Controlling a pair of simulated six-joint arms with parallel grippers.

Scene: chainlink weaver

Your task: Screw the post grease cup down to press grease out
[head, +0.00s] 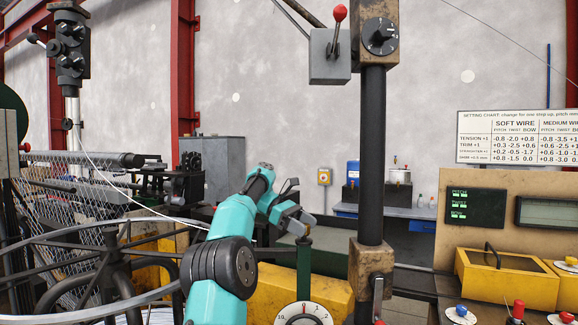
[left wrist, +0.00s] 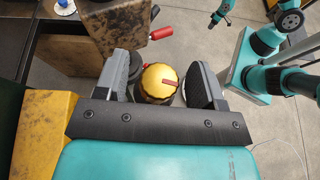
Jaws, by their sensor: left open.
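The grease cup's round yellow cap (left wrist: 160,83), with a ribbed edge and a red mark on top, sits between the two fingers of my left gripper (left wrist: 169,88) in the left wrist view. The dark fingers stand apart on either side of it. A small gap shows on the right; whether the left finger touches is unclear. In the head view my left gripper (head: 297,220) reaches toward the dark post (head: 372,150), and the cup cannot be made out there. A small teal part with a dark tip at the top of the left wrist view may be my right gripper.
A red-handled lever (left wrist: 160,33) juts out just beyond the cup, beside a worn brown block (left wrist: 112,28). A dial (head: 303,315) on a green stand is below my gripper in the head view. A panel with a yellow box (head: 507,279) stands at right.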

